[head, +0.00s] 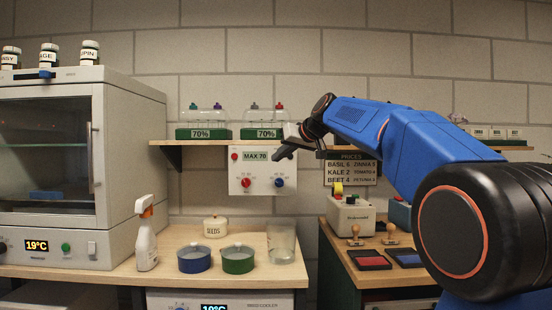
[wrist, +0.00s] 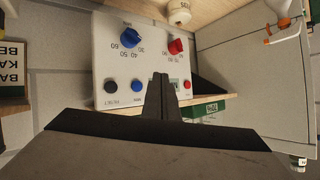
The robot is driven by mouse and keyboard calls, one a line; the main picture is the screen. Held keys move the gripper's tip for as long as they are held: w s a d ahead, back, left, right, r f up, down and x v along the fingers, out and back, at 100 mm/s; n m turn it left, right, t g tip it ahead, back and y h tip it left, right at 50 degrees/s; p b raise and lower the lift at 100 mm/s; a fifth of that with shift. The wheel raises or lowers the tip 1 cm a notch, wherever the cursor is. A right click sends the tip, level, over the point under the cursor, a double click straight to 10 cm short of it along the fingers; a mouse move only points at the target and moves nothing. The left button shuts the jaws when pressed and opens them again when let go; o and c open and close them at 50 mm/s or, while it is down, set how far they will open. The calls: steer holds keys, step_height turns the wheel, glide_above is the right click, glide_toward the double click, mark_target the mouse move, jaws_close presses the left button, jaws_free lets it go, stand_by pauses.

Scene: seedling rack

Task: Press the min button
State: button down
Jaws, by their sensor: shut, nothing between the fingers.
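The white control panel (head: 262,187) hangs on the wall below the shelf, with a display (head: 256,156) reading MAX 70. The wrist view shows it upside down, with a small blue button (wrist: 136,85) whose label is too small to read surely; it is likely the min button. My gripper (head: 278,155) is shut and empty in front of the panel's upper right, covering buttons there in the head view. In the wrist view, my gripper (wrist: 160,76) points at the panel beside the blue button and hides most of the display. I cannot tell whether it touches the panel.
The panel also has a black reset button (wrist: 110,87), a red button (wrist: 187,85), a red knob (wrist: 175,46) and a blue knob (wrist: 131,38). The shelf (head: 222,142) with 70% boxes is above. A spray bottle (head: 146,240) and pots stand on the bench below.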

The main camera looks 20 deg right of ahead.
steer(key=shift+w+d, duration=0.25)
steer(key=shift+w, duration=0.5)
steer(key=shift+w+d, duration=0.25)
steer(key=shift+w, duration=0.5)
steer(key=shift+w+d, duration=0.25)
steer(key=shift+w, duration=0.5)
stand_by(0.4)
steer(key=shift+w+d, duration=0.15)
steer(key=shift+w, duration=0.2)
steer(key=shift+w+d, duration=0.1)
steer(key=shift+w, duration=0.25)
stand_by(0.7)
stand_by(0.4)
steer(key=shift+s+a, duration=0.25)
steer(key=shift+s, duration=0.5)
steer(key=s, duration=0.1)
steer(key=s+a, duration=0.1)
steer(key=s, duration=0.2)
steer(key=shift+s+a, duration=0.3)
steer(key=shift+s, duration=0.05)
